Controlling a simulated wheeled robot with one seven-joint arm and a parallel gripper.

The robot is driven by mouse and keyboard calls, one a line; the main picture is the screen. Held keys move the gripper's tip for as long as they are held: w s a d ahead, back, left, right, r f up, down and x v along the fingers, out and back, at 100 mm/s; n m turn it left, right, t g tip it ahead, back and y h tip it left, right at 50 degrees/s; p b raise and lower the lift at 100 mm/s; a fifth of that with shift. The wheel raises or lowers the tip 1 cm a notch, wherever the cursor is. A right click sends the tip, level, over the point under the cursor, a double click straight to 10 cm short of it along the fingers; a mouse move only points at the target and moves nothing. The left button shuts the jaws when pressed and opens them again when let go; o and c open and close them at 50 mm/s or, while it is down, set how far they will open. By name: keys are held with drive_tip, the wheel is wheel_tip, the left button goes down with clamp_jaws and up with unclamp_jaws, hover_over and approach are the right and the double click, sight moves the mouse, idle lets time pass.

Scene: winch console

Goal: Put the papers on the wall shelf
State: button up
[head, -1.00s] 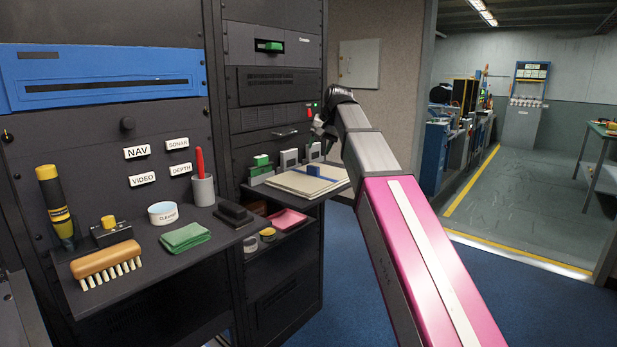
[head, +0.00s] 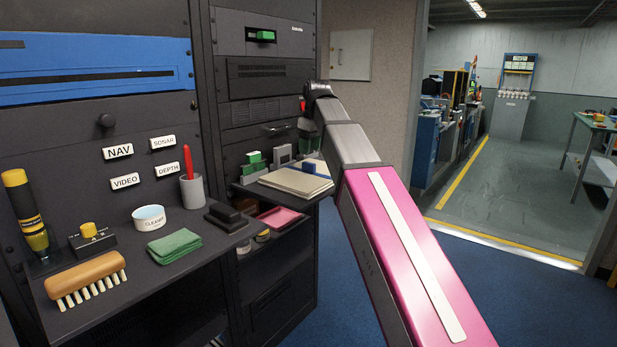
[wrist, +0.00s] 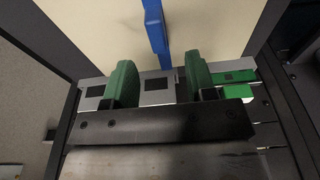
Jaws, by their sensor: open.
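The papers (head: 290,183) are a flat cream stack on a dark shelf of the rack, with a blue raised piece (head: 311,168) on top. In the wrist view the papers (wrist: 100,30) fill the top, and the blue piece (wrist: 155,27) stands upright in the picture, just beyond the gap between my fingers. My gripper (wrist: 160,82) has green fingers that are apart with nothing between them. In the head view my gripper (head: 309,136) is above the back right of the papers, partly hidden by my arm. I cannot pick out a separate wall shelf.
Grey and green blocks (head: 254,164) stand beside the papers. A pink tray (head: 280,217) is below. Blue floor (head: 345,290) is open to the right.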

sight(309, 163)
drive_tip(key=shift+w+a+f, duration=0.1)
drive_tip(key=shift+w+f, duration=0.1)
drive_tip(key=shift+f, duration=1.55)
drive_tip(key=shift+w+a+f, duration=0.1)
drive_tip(key=shift+w+f, duration=0.05)
drive_tip(key=shift+f, duration=1.6)
clamp_jaws()
